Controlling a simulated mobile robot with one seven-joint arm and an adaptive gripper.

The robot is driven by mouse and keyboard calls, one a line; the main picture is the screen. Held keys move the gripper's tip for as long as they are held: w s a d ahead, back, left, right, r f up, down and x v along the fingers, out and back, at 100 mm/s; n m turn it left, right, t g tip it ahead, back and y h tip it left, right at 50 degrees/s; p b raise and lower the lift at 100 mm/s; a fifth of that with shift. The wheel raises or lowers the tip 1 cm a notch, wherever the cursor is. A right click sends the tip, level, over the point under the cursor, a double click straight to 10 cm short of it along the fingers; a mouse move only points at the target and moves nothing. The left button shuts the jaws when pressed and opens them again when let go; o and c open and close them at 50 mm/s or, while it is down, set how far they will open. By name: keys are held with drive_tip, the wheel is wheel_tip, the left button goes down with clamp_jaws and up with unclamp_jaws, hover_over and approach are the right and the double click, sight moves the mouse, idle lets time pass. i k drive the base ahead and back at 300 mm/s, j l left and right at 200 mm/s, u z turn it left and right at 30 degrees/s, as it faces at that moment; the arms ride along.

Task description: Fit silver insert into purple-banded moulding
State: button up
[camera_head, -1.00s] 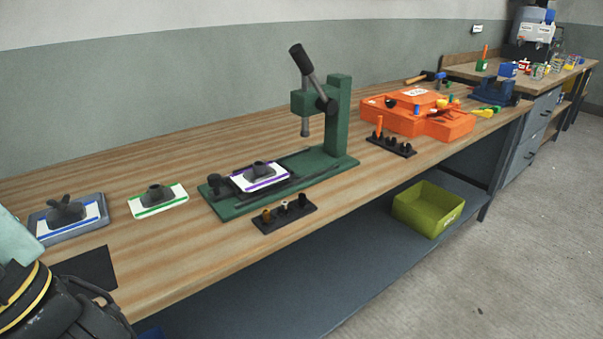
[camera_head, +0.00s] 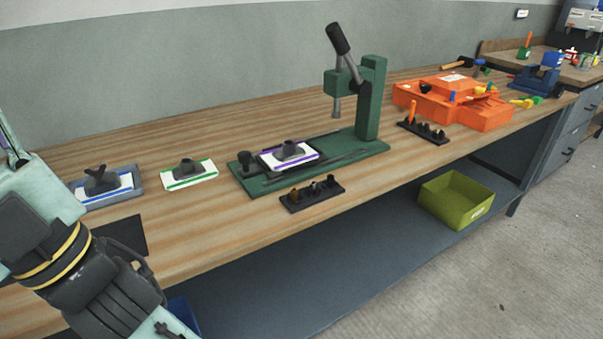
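The purple-banded moulding (camera_head: 270,163) is a white plate with a purple stripe and a dark raised boss. It lies on the sliding bed of the green press (camera_head: 368,105), left of the ram and not under it. A black holder (camera_head: 327,198) in front of the press carries several small inserts. The silver insert (camera_head: 315,187) appears to be the middle one, standing upright between a brown one and a dark one. My arm (camera_head: 75,255) shows at the lower left, well away from the holder. I cannot make out any gripper fingers.
A green-banded moulding (camera_head: 206,174) and a blue-banded one on a grey tray (camera_head: 80,203) lie left of the press. A dark mat (camera_head: 125,234) lies near the front edge. An orange case (camera_head: 485,115) and a second black holder (camera_head: 436,138) stand right. A green bin (camera_head: 455,205) sits below.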

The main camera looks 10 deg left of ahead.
sight(291, 153)
drive_tip(key=i+l+u, duration=0.1)
drive_tip(key=u, duration=0.25)
drive_tip(key=l+u, duration=0.5)
drive_tip(key=u, duration=0.25)
drive_tip(key=l+u, duration=0.2)
drive_tip(key=l, duration=0.45)
drive_tip(key=l+u, duration=0.2)
drive_tip(key=l, duration=0.4)
drive_tip(key=k+l, duration=0.1)
drive_tip(key=l, duration=0.75)
drive_tip(key=k+l, duration=0.15)
drive_tip(key=l, duration=0.25)
drive_tip(key=i+l, duration=0.25)
drive_tip(key=i, duration=0.2)
drive_tip(key=u, duration=0.05)
